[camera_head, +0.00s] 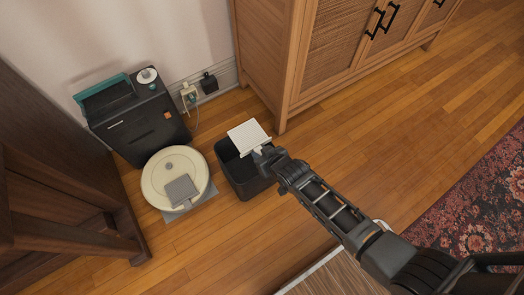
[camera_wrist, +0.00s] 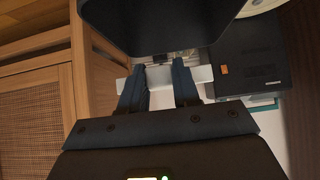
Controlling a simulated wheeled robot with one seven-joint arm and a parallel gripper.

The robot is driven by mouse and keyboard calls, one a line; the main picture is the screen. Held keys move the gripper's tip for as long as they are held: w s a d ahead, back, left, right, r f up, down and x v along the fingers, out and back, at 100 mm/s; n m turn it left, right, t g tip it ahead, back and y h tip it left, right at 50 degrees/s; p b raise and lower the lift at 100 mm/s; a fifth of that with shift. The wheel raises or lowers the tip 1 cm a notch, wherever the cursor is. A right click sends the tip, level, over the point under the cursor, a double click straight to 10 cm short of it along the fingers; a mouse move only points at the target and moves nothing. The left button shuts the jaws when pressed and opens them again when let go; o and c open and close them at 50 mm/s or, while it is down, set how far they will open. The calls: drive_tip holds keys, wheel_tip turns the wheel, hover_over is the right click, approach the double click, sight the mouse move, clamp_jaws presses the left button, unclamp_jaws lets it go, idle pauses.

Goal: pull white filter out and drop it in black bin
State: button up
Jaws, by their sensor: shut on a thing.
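The white filter (camera_head: 248,136) is a flat white panel held at the bin's upper edge in the head view. My gripper (camera_head: 264,153) is shut on its near edge. In the wrist view the white filter (camera_wrist: 203,74) shows as a pale strip behind and between the fingers of my gripper (camera_wrist: 161,70). The black bin (camera_head: 243,180) stands open on the floor under the filter and gripper, which hide part of its opening. The bin (camera_wrist: 155,22) fills the upper middle of the wrist view. I cannot tell whether the filter touches the rim.
A black dock (camera_head: 140,125) with a raised teal lid stands left against the wall. A round cream robot vacuum (camera_head: 160,170) sits before it, left of the bin. A wooden cabinet (camera_head: 262,60) stands close behind the bin. Floor at right is clear up to a red rug (camera_head: 480,205).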

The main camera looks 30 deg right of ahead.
wheel_tip(320, 180, down, 6)
drive_tip(key=b, duration=0.4)
drive_tip(key=shift+r+b, duration=0.2)
drive_tip(key=shift+b, duration=0.15)
drive_tip(key=o, duration=1.1)
drive_tip(key=p+v, duration=0.3)
drive_tip(key=v, duration=0.4)
drive_tip(key=shift+s+r, duration=0.25)
drive_tip(key=shift+r, duration=0.05)
